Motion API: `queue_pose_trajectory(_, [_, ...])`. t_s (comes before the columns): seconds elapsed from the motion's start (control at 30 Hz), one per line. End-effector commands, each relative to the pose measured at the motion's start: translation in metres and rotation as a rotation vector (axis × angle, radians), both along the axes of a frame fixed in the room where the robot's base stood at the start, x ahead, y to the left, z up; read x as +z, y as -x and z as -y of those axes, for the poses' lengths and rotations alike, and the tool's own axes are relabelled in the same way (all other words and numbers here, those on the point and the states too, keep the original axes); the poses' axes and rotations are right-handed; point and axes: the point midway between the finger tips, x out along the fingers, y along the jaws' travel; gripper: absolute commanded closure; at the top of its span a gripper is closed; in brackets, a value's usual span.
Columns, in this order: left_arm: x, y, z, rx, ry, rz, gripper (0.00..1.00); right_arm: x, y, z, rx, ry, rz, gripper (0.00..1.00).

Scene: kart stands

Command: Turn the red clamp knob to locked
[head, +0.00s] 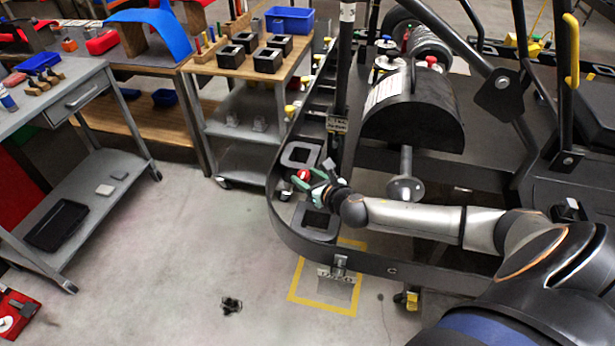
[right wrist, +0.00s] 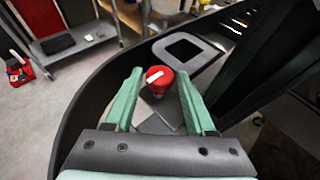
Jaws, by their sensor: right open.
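The red clamp knob (right wrist: 160,77) has a white bar mark across its top and stands on a grey plate inside the black curved kart bumper frame. In the head view the knob (head: 303,176) shows small beside my right gripper (head: 312,181). In the right wrist view my right gripper (right wrist: 158,88) is open, its two green fingers on either side of the knob with gaps between. The bar mark runs slightly tilted, rising to the right. My left gripper is not in view.
The black bumper frame (head: 345,262) curves around the knob, with a grey square ring (head: 300,154) close by. A dark upright post (head: 341,80) stands just behind. A wheeled cart (head: 245,112) with black boxes is at the back; open floor lies left.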

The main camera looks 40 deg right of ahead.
Motion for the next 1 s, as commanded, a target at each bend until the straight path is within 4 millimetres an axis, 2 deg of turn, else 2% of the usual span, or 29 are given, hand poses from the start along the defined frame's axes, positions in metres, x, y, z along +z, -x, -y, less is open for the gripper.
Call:
queue_pose_trajectory(0.07, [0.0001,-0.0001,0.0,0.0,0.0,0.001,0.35,0.0001,0.0002,0.0,0.0,0.0,0.0,0.48])
queue_pose_trajectory(0.53, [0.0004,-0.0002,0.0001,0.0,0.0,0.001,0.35,0.0001,0.0004,0.0002,0.0,-0.001,0.0,1.0])
queue_pose_trajectory(1.0, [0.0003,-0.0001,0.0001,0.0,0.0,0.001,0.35,0.0,0.0001,-0.0029,-0.073,-0.003,0.0,1.0])
